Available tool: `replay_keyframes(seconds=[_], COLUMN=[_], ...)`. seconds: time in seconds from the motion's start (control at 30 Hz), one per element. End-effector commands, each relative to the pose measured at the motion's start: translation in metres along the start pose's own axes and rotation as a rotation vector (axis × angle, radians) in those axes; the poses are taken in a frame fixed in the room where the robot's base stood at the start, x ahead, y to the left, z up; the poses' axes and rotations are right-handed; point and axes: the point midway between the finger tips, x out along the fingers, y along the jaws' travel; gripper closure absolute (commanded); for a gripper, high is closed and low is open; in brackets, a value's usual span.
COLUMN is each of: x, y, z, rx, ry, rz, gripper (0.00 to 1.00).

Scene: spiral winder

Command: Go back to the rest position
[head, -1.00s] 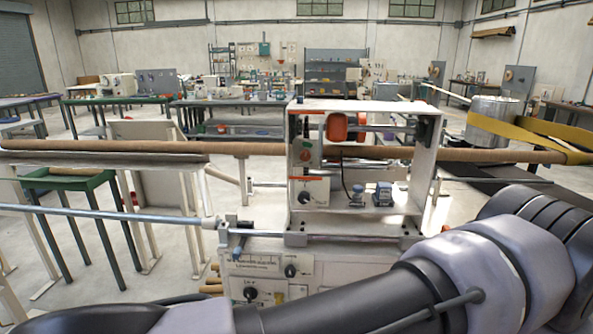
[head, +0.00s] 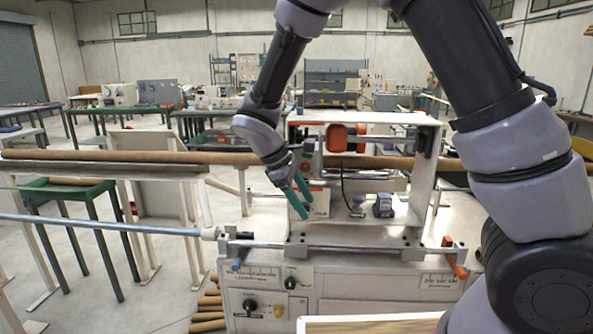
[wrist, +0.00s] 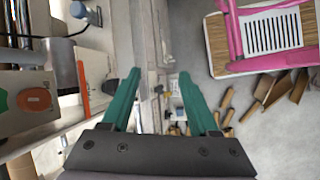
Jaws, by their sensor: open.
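My gripper (head: 296,200) is at the end of my arm, which arches over the right of the head view and comes down at the front left of the white winder frame (head: 365,118). Its two green fingers are spread apart, with nothing between them. In the wrist view the green fingers (wrist: 157,100) point away over the machine's front edge and the floor. An orange button (wrist: 34,99) on a grey control box is at the left there, apart from the fingers.
A long brown tube (head: 110,156) runs through the winder. A steel rod (head: 110,226) reaches left. A green table (head: 70,190) stands at the left. A pink rack (wrist: 268,35) is at the wrist view's upper right. Cardboard pieces (wrist: 268,88) lie on the floor.

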Motion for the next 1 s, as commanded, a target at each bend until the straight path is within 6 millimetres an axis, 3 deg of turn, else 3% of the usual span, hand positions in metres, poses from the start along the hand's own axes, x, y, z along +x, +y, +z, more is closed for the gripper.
replay_keyframes(seconds=[0.03,0.1,0.3,0.6,0.8,1.0], x=[-0.009,-0.020,-0.051,-0.091,-0.111,-0.119], y=[0.013,0.025,0.049,0.050,0.032,0.018], z=[0.023,0.050,0.130,0.243,0.299,0.324], rx=[0.097,0.226,0.595,1.134,1.454,1.638], ry=[0.045,0.103,0.267,0.513,0.670,0.766], rz=[-0.048,-0.110,-0.255,-0.388,-0.418,-0.417], gripper=[0.39,0.39,0.39,0.39,0.39,0.39])
